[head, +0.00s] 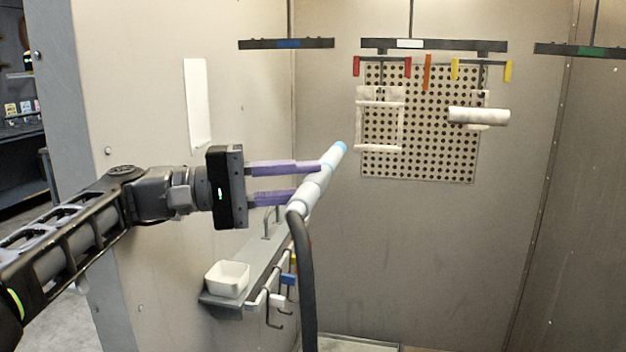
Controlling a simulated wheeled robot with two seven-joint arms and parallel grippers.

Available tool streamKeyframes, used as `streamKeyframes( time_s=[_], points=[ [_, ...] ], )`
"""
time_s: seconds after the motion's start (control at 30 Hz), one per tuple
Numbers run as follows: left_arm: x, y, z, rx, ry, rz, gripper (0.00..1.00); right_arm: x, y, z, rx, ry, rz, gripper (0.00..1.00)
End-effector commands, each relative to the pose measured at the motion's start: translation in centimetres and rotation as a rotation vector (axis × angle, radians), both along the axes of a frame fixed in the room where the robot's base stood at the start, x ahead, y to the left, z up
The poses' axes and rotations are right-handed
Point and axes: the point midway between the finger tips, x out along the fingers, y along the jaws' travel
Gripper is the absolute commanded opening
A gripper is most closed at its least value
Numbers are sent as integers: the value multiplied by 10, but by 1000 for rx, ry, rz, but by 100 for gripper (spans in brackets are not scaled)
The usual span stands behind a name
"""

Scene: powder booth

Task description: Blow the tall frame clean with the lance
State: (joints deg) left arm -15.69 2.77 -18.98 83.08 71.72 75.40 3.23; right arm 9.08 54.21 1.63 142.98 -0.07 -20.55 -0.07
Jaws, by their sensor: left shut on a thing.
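My left gripper (306,183) is shut on the lance (319,186), a pale tube with a light blue tip and a dark hose running down from its lower end. The lance is tilted, its tip pointing up and to the right. The tall frame (359,120) is a whitish rectangular outline hanging at the back of the booth, in front of a perforated panel. The lance tip is left of the frame's lower part in the picture; I cannot tell how far apart they are in depth. My right gripper is not in view.
A whitish cylinder (478,116) hangs right of the frame. Dark hanger bars (433,45) with coloured clips are overhead. The perforated panel (432,130) is on the back wall. A shelf (262,262) on the left wall bears a white bin (227,279) and has hooks below.

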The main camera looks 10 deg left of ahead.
Motion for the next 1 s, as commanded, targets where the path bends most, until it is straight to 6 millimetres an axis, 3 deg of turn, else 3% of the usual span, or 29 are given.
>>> streamKeyframes(
  time_s=[0.67,0.77,1.0],
  points=[
    [-2,7,0,-2,-2,-1,6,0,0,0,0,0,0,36],
    [-9,8,-1,-3,-2,-2,6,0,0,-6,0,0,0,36],
    [-48,11,-3,-2,-5,-1,6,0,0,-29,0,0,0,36]
  ],
)
